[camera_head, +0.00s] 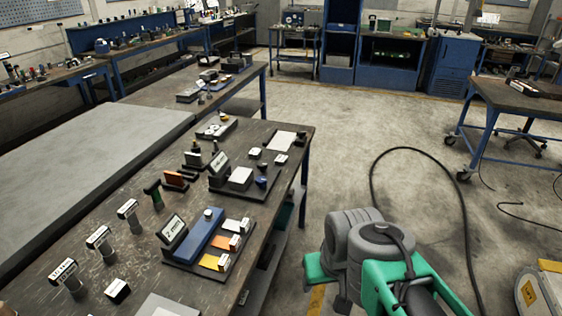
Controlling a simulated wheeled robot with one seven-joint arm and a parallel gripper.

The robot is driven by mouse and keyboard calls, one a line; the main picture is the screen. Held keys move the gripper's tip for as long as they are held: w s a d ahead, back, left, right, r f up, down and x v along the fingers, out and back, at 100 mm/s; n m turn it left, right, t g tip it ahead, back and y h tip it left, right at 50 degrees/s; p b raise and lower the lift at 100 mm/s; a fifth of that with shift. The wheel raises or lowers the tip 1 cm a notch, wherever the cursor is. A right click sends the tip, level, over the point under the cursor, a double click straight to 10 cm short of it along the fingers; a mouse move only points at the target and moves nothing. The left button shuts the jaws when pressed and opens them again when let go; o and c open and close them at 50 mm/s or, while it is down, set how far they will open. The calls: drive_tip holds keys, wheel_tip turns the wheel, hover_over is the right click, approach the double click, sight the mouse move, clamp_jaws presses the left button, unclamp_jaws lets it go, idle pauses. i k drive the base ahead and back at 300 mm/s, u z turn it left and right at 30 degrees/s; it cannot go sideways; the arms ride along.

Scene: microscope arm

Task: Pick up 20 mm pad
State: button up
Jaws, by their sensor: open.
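No pad can be told for sure as the 20 mm pad, because most labels are too small to read. A dark tray (195,268) on the near workbench holds a blue block (200,236), a sign that seems to read "2 mm" (172,229), and a row of small pieces: a yellow one (209,262), an orange one (220,242) and a white one (231,225). Several labelled upright pieces stand to the left, one of them a white-topped piece (98,238). My arm shows at the lower right, off the bench's right side. My gripper's fingers are not visible.
Open concrete floor (345,110) with a black cable (458,190) lies right.

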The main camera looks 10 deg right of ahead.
sight(281, 159)
drive_tip(key=z, duration=1.05)
drive_tip(key=i, duration=2.1)
drive_tip(key=u, duration=3.15)
